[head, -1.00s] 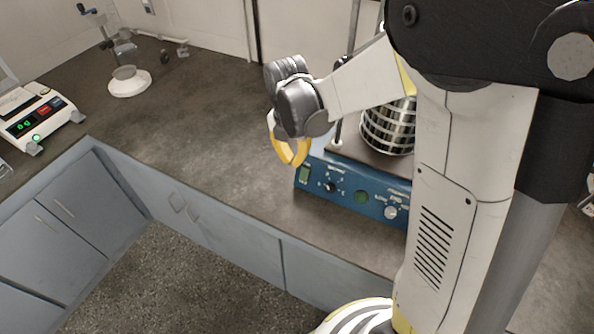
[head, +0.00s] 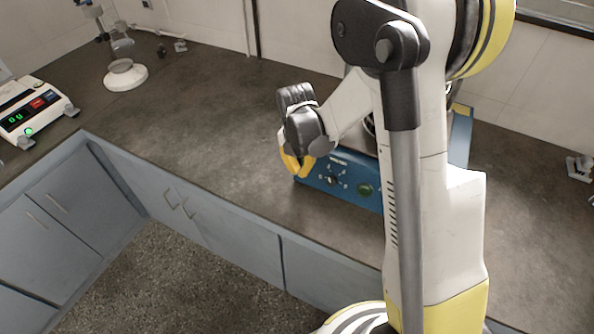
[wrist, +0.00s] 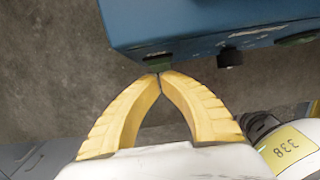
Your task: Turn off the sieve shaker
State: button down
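The sieve shaker (head: 350,183) is a blue box on the counter, with its front panel partly behind my arm. A black knob (head: 332,180) and a round green part (head: 365,190) show on its panel. In the head view my gripper (head: 294,172) covers that switch.
A white scale with a lit green display (head: 30,110) stands at the far left. A stand with a white base (head: 125,76) is at the back left. The counter (head: 200,120) left of the shaker is clear. Blue-grey cabinets (head: 230,240) run below the front edge.

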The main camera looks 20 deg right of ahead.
jog(key=shift+w+d+f+t+h+b, duration=0.15)
jog(key=shift+f+t+h+b, duration=0.45)
jog(key=shift+b, duration=0.4)
jog(key=shift+r, duration=0.2)
jog(key=shift+p, duration=0.3)
jog(key=shift+r, duration=0.1)
jog(key=shift+r+p, duration=0.5)
jog(key=shift+r, duration=0.2)
